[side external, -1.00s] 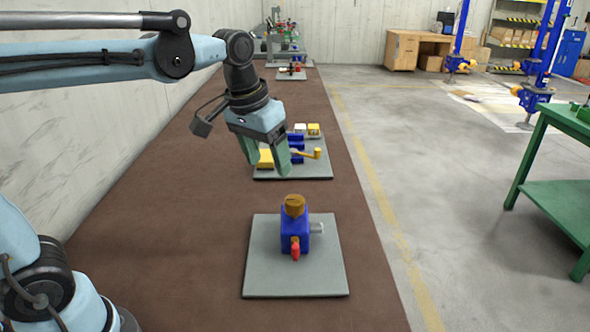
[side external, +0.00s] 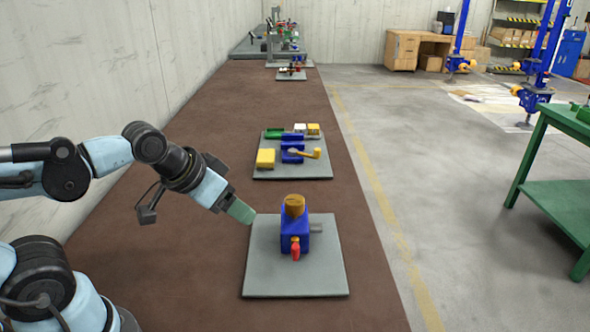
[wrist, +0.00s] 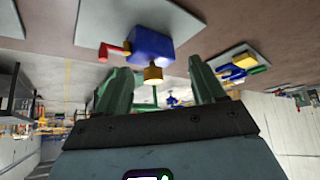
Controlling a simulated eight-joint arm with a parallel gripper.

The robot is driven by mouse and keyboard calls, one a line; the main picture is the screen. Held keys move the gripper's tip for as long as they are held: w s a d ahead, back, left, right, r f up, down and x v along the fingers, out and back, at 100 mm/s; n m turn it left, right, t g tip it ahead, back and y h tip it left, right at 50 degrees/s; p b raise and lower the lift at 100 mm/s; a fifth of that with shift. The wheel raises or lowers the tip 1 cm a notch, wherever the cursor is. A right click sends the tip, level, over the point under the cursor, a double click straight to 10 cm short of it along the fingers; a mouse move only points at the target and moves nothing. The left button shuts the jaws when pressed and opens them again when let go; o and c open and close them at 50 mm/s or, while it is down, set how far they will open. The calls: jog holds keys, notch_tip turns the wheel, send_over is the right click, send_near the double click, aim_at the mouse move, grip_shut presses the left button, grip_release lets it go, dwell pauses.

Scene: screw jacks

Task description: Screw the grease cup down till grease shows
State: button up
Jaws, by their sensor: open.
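The brass-coloured grease cup (side external: 295,205) stands upright on top of a blue block (side external: 290,235) with a red part (side external: 296,250) at its front and a grey stub on its right. The block sits on a grey plate (side external: 275,282). My gripper (side external: 242,212) is at the plate's left edge, to the left of the cup and apart from it. In the wrist view the gripper (wrist: 160,85) is open and empty, and the cup (wrist: 153,75) shows between its green fingers, beyond the tips. No grease can be made out.
A second grey plate (side external: 300,173) behind holds a blue block, a yellow block and a yellow crank (side external: 309,154). More fixtures stand at the bench's far end. A green table (side external: 560,120) stands to the right. Brown bench surface around the near plate is clear.

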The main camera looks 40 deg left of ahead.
notch_tip(320, 180, up, 9)
jog(key=n+g, duration=0.7)
jog(key=n, duration=0.1)
send_over(295, 199)
notch_tip(295, 199, down, 12)
jog(key=shift+f, duration=0.15)
jog(key=c, duration=1.1)
jog(key=shift+o, duration=0.2)
jog(key=shift+m, duration=0.3)
